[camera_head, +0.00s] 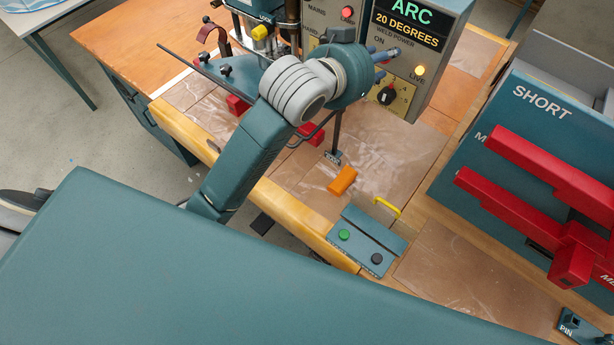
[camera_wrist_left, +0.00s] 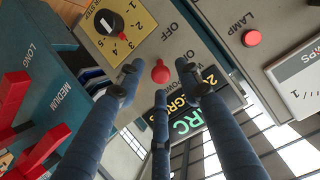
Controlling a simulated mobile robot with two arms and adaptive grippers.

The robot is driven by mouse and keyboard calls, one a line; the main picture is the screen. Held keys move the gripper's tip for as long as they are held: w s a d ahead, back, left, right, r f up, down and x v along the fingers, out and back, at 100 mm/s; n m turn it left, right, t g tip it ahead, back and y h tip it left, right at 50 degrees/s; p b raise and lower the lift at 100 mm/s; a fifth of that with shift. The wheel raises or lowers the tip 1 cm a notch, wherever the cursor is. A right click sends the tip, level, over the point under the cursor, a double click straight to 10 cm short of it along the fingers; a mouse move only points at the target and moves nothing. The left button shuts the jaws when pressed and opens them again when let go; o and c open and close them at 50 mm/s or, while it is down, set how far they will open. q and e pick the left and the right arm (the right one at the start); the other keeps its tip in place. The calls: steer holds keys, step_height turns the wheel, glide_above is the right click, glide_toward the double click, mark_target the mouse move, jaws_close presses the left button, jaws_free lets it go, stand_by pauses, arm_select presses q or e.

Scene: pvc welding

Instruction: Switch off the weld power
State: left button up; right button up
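The weld power panel (camera_head: 408,62) stands at the back under the green ARC, 20 DEGREES display. Its LIVE lamp (camera_head: 420,71) glows yellow. In the left wrist view a red knob-like switch (camera_wrist_left: 160,71) sits on the grey panel face near an OFF label. My left gripper (camera_head: 391,53) is in front of this panel and hides that part in the head view. Its three blue fingers are spread and empty, with tips around the red switch in the left wrist view (camera_wrist_left: 165,84). Whether any tip touches it I cannot tell. My right gripper is out of view.
A black dial (camera_head: 386,96) on a yellow plate is just below the gripper. A MAINS panel with a red lamp (camera_head: 348,13) is to its left. An orange block (camera_head: 342,180) and a two-button box (camera_head: 362,244) lie on the bench. Red handles (camera_head: 550,170) jut out at right.

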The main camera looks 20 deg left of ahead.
arm_select(q)
steer(key=b+v, duration=0.2)
steer(key=v, duration=0.6)
steer(key=s+a+f+n+g+y, duration=0.1)
steer(key=s+a+f+g, duration=0.1)
steer(key=f, duration=0.8)
steer(key=s+a+f+n+g+y+b, duration=0.1)
steer(key=s+a+f+g, duration=0.1)
steer(key=f, duration=0.9)
steer(key=s+a+f+n+g+y+b, duration=0.1)
steer(key=s+f, duration=0.3)
steer(key=f, duration=0.6)
steer(key=shift+s+a+f+g, duration=0.3)
steer(key=shift+a+g, duration=0.1)
steer(key=shift+a, duration=0.45)
steer(key=shift+r, duration=0.1)
